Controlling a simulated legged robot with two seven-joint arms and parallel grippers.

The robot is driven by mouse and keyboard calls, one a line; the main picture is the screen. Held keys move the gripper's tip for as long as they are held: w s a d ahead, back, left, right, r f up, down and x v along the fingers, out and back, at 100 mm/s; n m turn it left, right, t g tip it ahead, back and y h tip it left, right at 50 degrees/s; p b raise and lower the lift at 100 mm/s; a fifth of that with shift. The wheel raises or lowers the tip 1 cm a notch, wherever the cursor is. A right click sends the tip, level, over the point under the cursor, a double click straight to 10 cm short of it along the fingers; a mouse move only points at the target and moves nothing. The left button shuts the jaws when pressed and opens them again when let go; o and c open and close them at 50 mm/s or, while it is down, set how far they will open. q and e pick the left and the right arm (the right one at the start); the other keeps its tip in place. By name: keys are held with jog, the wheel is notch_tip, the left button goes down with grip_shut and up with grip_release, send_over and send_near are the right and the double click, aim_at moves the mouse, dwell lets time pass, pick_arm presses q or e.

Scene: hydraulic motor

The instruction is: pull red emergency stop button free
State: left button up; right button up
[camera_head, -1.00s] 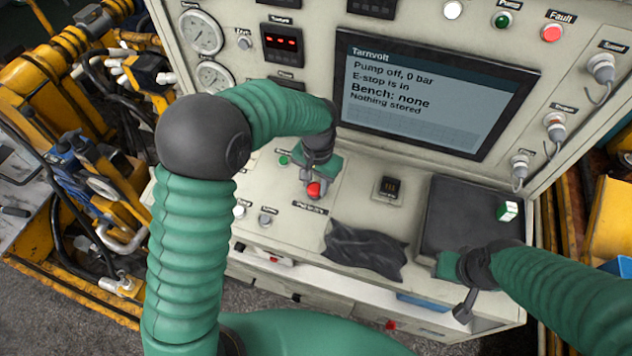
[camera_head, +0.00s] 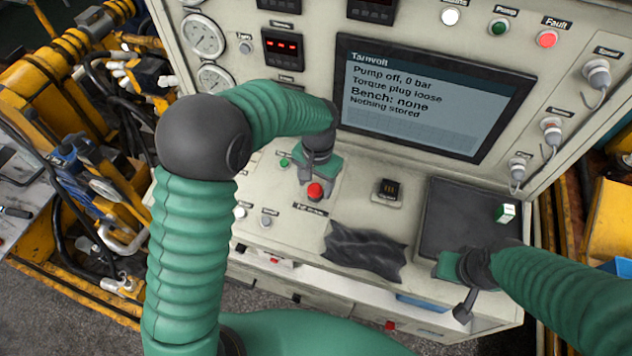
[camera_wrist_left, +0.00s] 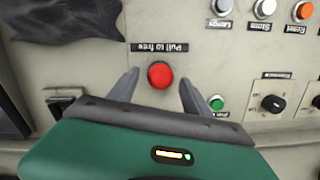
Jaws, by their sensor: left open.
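The red emergency stop button (camera_head: 315,191) stands on the sloping cream panel, and in the left wrist view (camera_wrist_left: 160,75) it sits beside a label reading "Pull to free". My left gripper (camera_head: 314,186) is just over it; in the left wrist view its two fingers (camera_wrist_left: 160,88) are apart, one on each side of the button, with gaps between. The screen (camera_head: 435,97) reads "Pump off, 0 bar", "Torque plug loose", "Bench: none" and "Nothing stored". My right gripper (camera_head: 452,266) is low at the right, near the console's front edge; its jaws are not clear.
A green button (camera_wrist_left: 216,102) is close beside one left finger. A crumpled dark cloth (camera_head: 364,250) lies right of the stop button. A black mat (camera_head: 465,215) bears a small green and white block (camera_head: 505,213). Yellow machinery stands at the left.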

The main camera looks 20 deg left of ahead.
aim_at(318, 188)
pick_arm(q)
jog(key=shift+r, duration=0.1)
jog(key=shift+w+r, duration=0.1)
jog(key=shift+r, duration=0.25)
pick_arm(e)
jog(key=shift+b+x, duration=0.75)
jog(key=shift+x, duration=0.05)
pick_arm(q)
notch_tip(318, 188, up, 16)
jog(key=shift+d, duration=0.3)
pick_arm(e)
jog(key=shift+s, duration=0.15)
pick_arm(q)
jog(key=shift+f, duration=0.15)
